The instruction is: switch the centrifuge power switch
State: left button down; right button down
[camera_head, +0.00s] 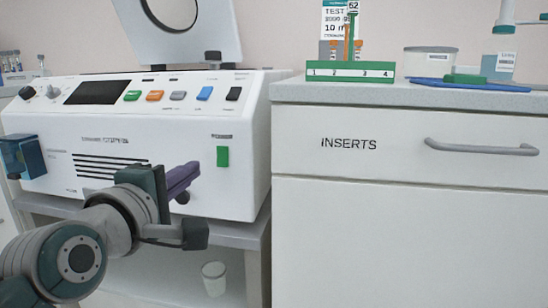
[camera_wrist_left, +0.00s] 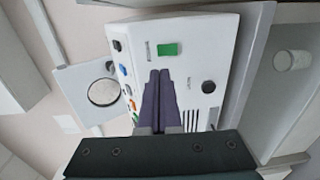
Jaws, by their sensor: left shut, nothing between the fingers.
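The white centrifuge (camera_head: 205,130) stands on a grey counter with its lid (camera_head: 190,30) raised. A green rocker switch (camera_head: 223,156) sits on the right of its front face, below a small label too small to read. It also shows in the left wrist view (camera_wrist_left: 167,49). My left gripper (camera_head: 190,172) is shut and empty, its purple fingers in front of the centrifuge front. In the head view the fingertips are left of and slightly below the switch; in the left wrist view (camera_wrist_left: 160,74) they point toward it, with a gap in the picture. Contact cannot be told.
A row of coloured buttons (camera_head: 155,96) and a dark screen (camera_head: 97,92) are on the upper panel. A drawer marked INSERTS (camera_head: 348,143) stands at right, with a green numbered rack (camera_head: 350,72) and blue tray (camera_head: 470,85) on top. A white cup (camera_head: 214,279) is below.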

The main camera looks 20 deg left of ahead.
pick_arm(q)
jog(key=v, duration=0.2)
jog(key=shift+s+f, duration=0.1)
jog(key=shift+s, duration=0.25)
pick_arm(e)
jog(key=shift+s+r, duration=0.25)
jog(key=shift+r, duration=0.1)
jog(key=shift+s, duration=0.1)
